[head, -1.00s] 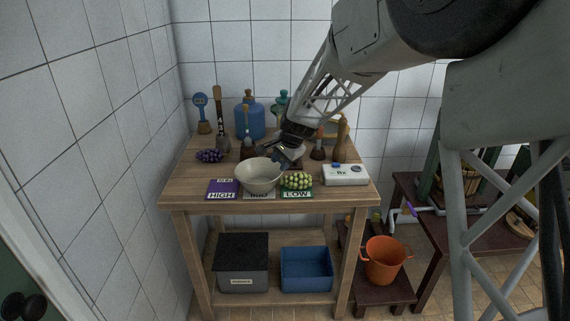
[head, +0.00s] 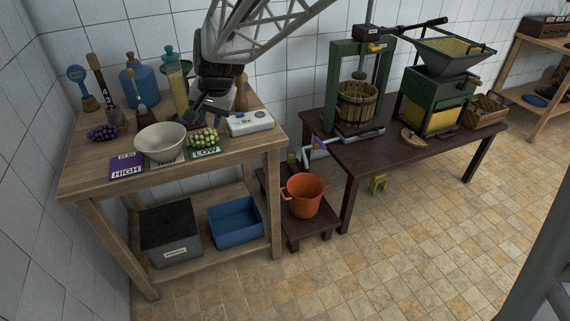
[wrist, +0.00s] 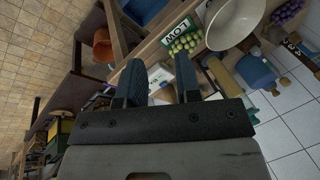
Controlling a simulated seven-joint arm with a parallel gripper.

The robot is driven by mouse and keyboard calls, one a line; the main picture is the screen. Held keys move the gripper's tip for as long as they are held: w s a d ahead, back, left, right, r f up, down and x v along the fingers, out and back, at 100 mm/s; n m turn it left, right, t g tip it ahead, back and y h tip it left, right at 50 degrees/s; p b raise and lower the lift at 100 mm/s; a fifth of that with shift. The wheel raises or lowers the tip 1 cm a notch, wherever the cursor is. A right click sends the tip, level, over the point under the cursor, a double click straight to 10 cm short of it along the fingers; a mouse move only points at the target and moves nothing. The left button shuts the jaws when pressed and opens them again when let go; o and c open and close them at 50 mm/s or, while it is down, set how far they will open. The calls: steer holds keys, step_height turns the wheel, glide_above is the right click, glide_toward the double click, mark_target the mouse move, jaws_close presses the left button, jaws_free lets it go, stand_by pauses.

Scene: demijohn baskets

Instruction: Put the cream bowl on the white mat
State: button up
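The cream bowl (head: 161,140) stands upright at the front of the wooden table. It covers most of the white mat (head: 181,158), which shows at the bowl's front and right edge; the bowl's base is hidden. The bowl also shows at the top of the wrist view (wrist: 236,22). My gripper (head: 209,104) is behind and to the right of the bowl, apart from it. In the wrist view my gripper (wrist: 158,75) has its two fingers spread, with nothing held between them.
A purple HIGH mat (head: 127,167) lies left of the bowl. A green LOW mat (head: 205,152) with green grapes (head: 203,137) lies right. Purple grapes (head: 102,133), bottles and a white device (head: 249,122) stand around. Little table is free.

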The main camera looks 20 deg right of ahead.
steer(key=s+d+n+h, duration=0.1)
steer(key=s+d, duration=0.3)
steer(key=s, duration=1.1)
steer(key=s+d+n+h, duration=0.1)
steer(key=s+d+n, duration=0.3)
steer(key=s, duration=1.2)
steer(key=shift+s+d+r, duration=0.15)
steer(key=shift+d+r, duration=0.05)
steer(key=shift+d, duration=0.6)
